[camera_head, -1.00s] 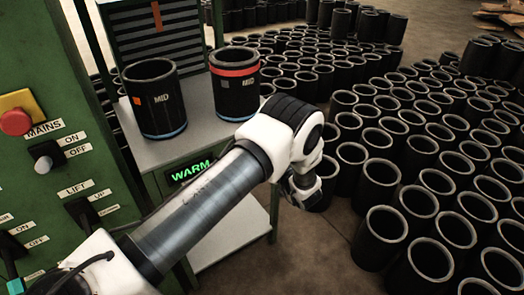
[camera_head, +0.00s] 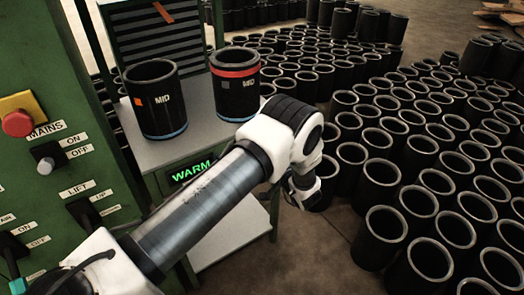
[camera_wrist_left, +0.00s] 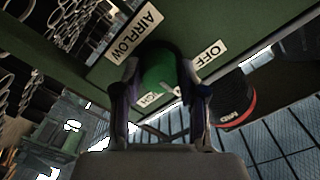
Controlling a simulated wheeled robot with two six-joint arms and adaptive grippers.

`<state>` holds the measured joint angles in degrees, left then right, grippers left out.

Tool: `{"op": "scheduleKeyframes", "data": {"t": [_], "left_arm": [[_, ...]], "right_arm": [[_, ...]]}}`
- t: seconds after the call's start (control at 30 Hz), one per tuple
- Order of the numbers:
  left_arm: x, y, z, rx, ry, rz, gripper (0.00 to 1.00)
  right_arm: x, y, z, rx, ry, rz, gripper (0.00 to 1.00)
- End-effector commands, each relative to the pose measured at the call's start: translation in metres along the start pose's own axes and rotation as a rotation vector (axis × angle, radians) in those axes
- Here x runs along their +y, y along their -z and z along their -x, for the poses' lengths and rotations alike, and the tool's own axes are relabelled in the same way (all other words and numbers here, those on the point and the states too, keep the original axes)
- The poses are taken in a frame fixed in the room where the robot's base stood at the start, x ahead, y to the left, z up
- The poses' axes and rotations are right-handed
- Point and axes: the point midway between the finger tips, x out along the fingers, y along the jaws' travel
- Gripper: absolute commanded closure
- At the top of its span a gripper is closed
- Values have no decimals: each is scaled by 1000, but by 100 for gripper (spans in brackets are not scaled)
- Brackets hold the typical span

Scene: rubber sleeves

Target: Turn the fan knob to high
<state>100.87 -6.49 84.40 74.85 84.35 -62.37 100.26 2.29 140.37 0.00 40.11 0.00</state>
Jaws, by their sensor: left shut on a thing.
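In the left wrist view a round green knob (camera_wrist_left: 158,70) sits on a green panel (camera_wrist_left: 240,28). An "AIRFLOW" label (camera_wrist_left: 134,32) and an "OFF" label (camera_wrist_left: 207,54) are beside it. Another small label (camera_wrist_left: 147,98) is partly hidden, its word hard to read. My left gripper (camera_wrist_left: 158,85) is shut on the knob, one finger at each side. A short pale mark shows at the knob's edge; its exact setting is unclear. In the head view my left arm crosses the front of the table, and the fingers and knob are hidden. My right gripper is not in view.
Two black "MID" sleeves, one with an orange patch (camera_head: 155,100) and one with a red band (camera_head: 234,84), stand on the grey table (camera_head: 205,135). A lit "WARM" sign (camera_head: 191,172) is below. A louvred cabinet (camera_head: 170,50) stands behind. Many sleeves crowd the floor at right.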

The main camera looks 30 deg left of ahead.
Motion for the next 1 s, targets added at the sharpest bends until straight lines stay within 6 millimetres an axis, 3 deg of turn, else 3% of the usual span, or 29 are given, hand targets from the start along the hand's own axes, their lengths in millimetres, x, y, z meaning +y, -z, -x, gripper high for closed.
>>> {"op": "scheduleKeyframes", "data": {"t": [0.6,1.0], "left_arm": [[-2,2,0,2,1,-555,94],[-2,2,0,2,1,-743,94]], "right_arm": [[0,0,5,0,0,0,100],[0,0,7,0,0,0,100]]}}
